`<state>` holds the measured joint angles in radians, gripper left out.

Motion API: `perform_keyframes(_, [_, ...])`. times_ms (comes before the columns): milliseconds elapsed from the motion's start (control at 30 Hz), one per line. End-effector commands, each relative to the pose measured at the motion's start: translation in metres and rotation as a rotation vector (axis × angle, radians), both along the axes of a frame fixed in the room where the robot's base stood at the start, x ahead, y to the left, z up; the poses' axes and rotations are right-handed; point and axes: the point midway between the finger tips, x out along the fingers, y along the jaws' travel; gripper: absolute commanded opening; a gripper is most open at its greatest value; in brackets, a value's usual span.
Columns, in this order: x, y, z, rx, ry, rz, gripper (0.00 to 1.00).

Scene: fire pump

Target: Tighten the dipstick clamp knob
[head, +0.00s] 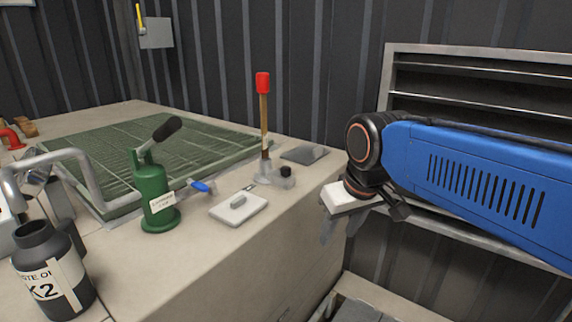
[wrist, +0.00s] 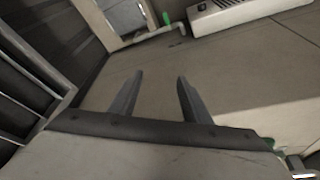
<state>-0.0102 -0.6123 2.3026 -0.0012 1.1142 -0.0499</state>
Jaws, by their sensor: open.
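The dipstick (head: 264,125) stands upright on the beige worktop, a brown rod with a red cap. A small translucent clamp (head: 263,173) is at its foot. A small black knob (head: 286,171) sits at the clamp's right side; I cannot tell how tight it is. My gripper (head: 327,238) is open and empty, right of the clamp and lower in the picture, by the worktop's right edge. In the wrist view my gripper (wrist: 160,76) shows two separate grey fingers with nothing between them. The dipstick, clamp and knob cannot be made out there.
A green hand pump (head: 152,190) with a black-gripped lever stands left of the clamp. A pale plate (head: 238,208) lies in front, and a blue-handled item (head: 202,187) beside it. A dark flat plate (head: 305,154) lies behind. A louvred panel (head: 480,75) is on the right wall.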

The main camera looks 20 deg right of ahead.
Motion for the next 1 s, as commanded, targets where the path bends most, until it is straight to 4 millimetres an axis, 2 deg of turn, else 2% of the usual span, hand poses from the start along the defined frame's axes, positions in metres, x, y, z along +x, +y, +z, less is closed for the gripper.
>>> perform_keyframes(33, [0.013,0.001,0.013,-0.002,0.012,0.008,0.44])
perform_keyframes(200, [0.049,0.002,0.052,-0.011,0.055,0.039,0.44])
perform_keyframes(500, [0.114,0.006,0.112,-0.025,0.128,0.092,0.44])
perform_keyframes(800, [0.180,0.011,0.158,-0.034,0.203,0.147,0.44])
perform_keyframes(1000, [0.223,0.015,0.182,-0.039,0.251,0.184,0.44])
